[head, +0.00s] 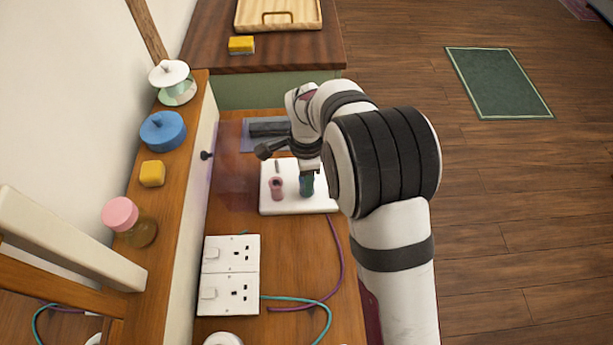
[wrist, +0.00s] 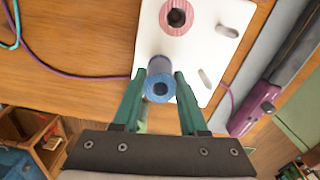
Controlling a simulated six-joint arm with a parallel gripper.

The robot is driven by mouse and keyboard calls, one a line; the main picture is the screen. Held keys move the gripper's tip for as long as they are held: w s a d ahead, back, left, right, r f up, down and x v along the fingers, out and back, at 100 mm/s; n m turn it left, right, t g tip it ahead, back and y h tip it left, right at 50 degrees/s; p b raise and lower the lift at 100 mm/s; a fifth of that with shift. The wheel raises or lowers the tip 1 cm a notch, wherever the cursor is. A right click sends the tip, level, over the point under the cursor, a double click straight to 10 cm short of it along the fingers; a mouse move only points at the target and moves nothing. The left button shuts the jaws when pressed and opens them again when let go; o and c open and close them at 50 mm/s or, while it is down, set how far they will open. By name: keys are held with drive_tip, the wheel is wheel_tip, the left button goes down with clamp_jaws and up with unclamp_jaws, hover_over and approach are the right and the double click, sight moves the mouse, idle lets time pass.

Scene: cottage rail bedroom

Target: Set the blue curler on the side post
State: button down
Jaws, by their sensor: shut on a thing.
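The blue curler (wrist: 160,86) is a hollow tube, seen end-on between the two green fingers of my gripper (wrist: 163,78) in the wrist view. My gripper is shut on it. In the head view my gripper (head: 307,178) is over the right part of the white board (head: 290,207), and the curler is hard to tell from the fingers there. A pink curler (head: 277,190) stands upright on the board's left part; it also shows in the wrist view (wrist: 178,15). No bare post shows; whether one is under or inside the blue curler cannot be told.
A dark straightener (head: 268,129) lies behind the board on a grey mat. White sockets (head: 231,275) and purple and teal cables are in front.

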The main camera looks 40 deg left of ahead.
drive_tip(key=shift+f, duration=0.1)
drive_tip(key=shift+f, duration=0.5)
drive_tip(key=shift+c, duration=1.8)
unclamp_jaws()
wheel_tip(320, 180, up, 16)
drive_tip(key=shift+f, duration=0.1)
